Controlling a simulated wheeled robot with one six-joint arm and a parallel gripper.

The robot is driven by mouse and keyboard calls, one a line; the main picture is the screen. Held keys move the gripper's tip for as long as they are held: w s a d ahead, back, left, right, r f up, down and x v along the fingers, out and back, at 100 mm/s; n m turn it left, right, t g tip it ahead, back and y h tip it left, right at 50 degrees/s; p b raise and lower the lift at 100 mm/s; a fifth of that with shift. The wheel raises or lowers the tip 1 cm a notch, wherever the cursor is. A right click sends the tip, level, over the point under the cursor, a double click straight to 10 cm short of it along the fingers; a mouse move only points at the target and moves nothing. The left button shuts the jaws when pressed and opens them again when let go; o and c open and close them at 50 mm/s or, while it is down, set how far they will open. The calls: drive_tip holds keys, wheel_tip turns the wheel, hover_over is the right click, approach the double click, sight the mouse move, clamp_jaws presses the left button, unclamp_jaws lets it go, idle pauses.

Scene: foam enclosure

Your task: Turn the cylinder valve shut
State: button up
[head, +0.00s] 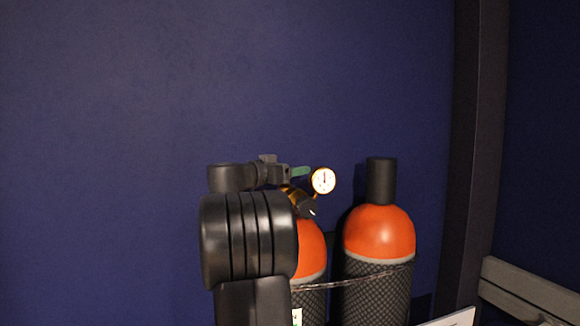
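The left cylinder (310,245), orange-shouldered with a dark patterned body, stands partly hidden behind my arm. On top of it show a brass-coloured fitting (291,193), a black knob (308,208) and a round white-faced gauge (323,181). My gripper (292,172) is above and left of the gauge, close to the fitting. A small green piece shows at its tip; I cannot tell whether it is a finger pad or a valve handle. The fingers are too small and too overlapped to show whether they are open, shut or touching the valve.
A second orange-topped cylinder (379,235) with a black cap stands to the right. A thin strap (350,283) crosses both cylinders. A dark post (473,150) and a grey rail (530,290) are at the right. The blue wall behind is bare.

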drive_tip(key=c, duration=1)
drive_tip(key=shift+o, duration=0.2)
drive_tip(key=m+g+h+b, duration=0.1)
drive_tip(key=m+g+h, duration=0.1)
drive_tip(key=shift+d+f+g, duration=0.1)
drive_tip(key=shift+g, duration=0.2)
drive_tip(key=m+g, duration=0.1)
drive_tip(key=m+g+h, duration=0.1)
drive_tip(key=g+p, duration=0.1)
drive_tip(key=shift+s+d+r+m+g+h, duration=0.15)
drive_tip(key=shift+s+r+m+g+h, duration=0.1)
drive_tip(key=shift+m+g+h, duration=0.15)
drive_tip(key=m+g+p, duration=0.1)
drive_tip(key=g, duration=0.1)
drive_tip(key=m+g+p, duration=0.1)
drive_tip(key=g+p, duration=0.1)
drive_tip(key=m+g+h+p, duration=0.1)
drive_tip(key=g+p, duration=0.1)
drive_tip(key=shift+s+r+m, duration=0.15)
drive_tip(key=shift+s+m, duration=0.15)
drive_tip(key=shift+m, duration=0.1)
drive_tip(key=shift+s+m+g+p, duration=0.2)
drive_tip(key=shift+m+g+p, duration=0.6)
drive_tip(key=shift+g+p, duration=0.4)
drive_tip(key=shift+f+g, duration=0.2)
drive_tip(key=shift+g, duration=0.1)
